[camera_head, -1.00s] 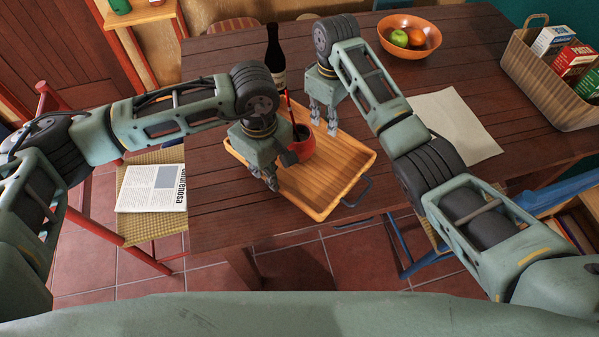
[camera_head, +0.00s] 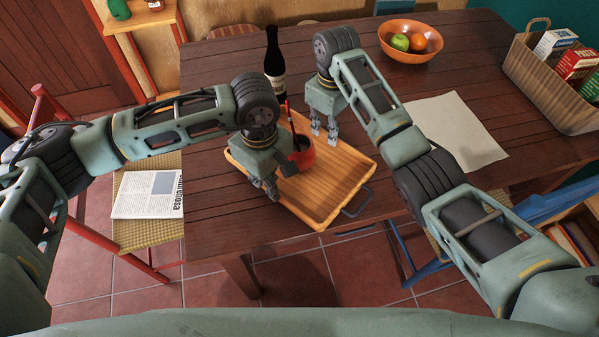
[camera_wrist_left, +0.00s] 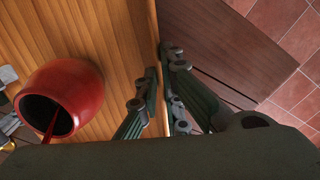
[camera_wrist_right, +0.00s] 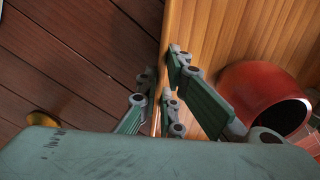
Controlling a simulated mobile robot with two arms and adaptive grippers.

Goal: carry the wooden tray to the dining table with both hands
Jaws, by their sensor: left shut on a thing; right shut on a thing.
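The wooden tray (camera_head: 335,180), light brown with raised rims and a dark handle, is over the front part of the dark wooden dining table (camera_head: 215,205). I cannot tell whether its underside touches the tabletop. A red pot (camera_head: 304,158) with a thin red stick in it stands on the tray, partly behind my left arm. My left gripper (camera_head: 272,190) is shut on the tray's near-left rim, which shows between its fingers in the left wrist view (camera_wrist_left: 160,100). My right gripper (camera_head: 324,130) is shut on the opposite rim, seen in the right wrist view (camera_wrist_right: 160,100).
A dark bottle (camera_head: 274,65) stands behind the tray. An orange bowl of fruit (camera_head: 410,55) and a basket of boxes (camera_head: 545,85) stand toward the back and right. A paper sheet (camera_head: 455,130) lies right of the tray. A chair with a newspaper (camera_head: 148,195) is at left.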

